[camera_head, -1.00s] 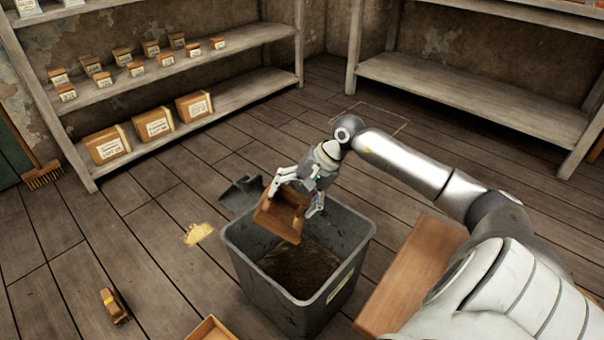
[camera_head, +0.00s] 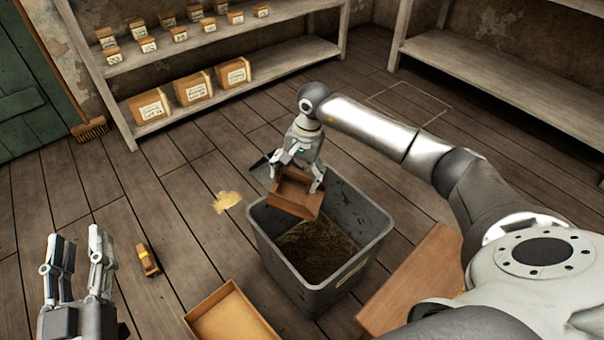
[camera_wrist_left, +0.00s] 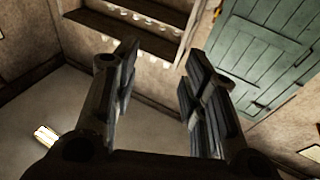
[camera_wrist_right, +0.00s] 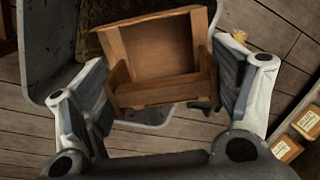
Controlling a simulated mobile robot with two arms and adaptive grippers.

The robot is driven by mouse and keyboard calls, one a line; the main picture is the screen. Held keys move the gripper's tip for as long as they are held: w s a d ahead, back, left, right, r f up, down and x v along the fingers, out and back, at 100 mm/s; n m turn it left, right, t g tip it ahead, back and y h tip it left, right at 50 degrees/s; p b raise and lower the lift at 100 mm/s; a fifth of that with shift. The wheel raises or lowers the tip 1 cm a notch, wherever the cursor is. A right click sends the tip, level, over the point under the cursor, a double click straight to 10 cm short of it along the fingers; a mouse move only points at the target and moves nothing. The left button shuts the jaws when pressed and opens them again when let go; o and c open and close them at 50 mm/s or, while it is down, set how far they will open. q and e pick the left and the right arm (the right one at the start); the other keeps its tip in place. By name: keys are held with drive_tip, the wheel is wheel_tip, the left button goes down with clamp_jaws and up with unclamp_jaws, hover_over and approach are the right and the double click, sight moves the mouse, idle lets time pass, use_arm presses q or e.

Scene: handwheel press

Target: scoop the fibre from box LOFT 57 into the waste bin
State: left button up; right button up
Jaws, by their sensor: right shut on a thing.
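My right gripper (camera_head: 303,172) is shut on a brown wooden scoop (camera_head: 297,196), holding it tilted over the far rim of the grey waste bin (camera_head: 375,232). In the right wrist view the scoop (camera_wrist_right: 160,48) sits between both fingers, and its visible inside looks empty. Brown fibre (camera_head: 318,250) lies in the bin. My left gripper (camera_head: 80,268) is raised at the lower left, its fingers apart and empty; the left wrist view shows the gap too. Labelled boxes (camera_head: 193,88) stand on the low shelf; I cannot read LOFT 57 on any.
A pale yellow patch (camera_head: 227,201) lies on the floor left of the bin. An open wooden box (camera_head: 232,318) stands in front, a brown board-like block (camera_head: 412,280) to the right. A small banded block (camera_head: 147,260) lies near my left gripper.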

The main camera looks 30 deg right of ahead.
use_arm(q)
wheel_tip(320, 180, down, 10)
drive_tip(key=s+a+g+y+p, duration=0.1)
drive_tip(key=a+g+y+p, duration=0.1)
drive_tip(key=g, duration=0.4)
drive_tip(key=shift+s, duration=0.4)
use_arm(e)
drive_tip(key=shift+w+a+r+g+h, duration=0.4)
drive_tip(key=shift+w+r, duration=0.05)
drive_tip(key=shift+r, duration=0.2)
drive_tip(key=shift+w+a+r+g+h, duration=0.35)
drive_tip(key=shift+w+r+g+h, duration=0.1)
drive_tip(key=shift+r, duration=0.15)
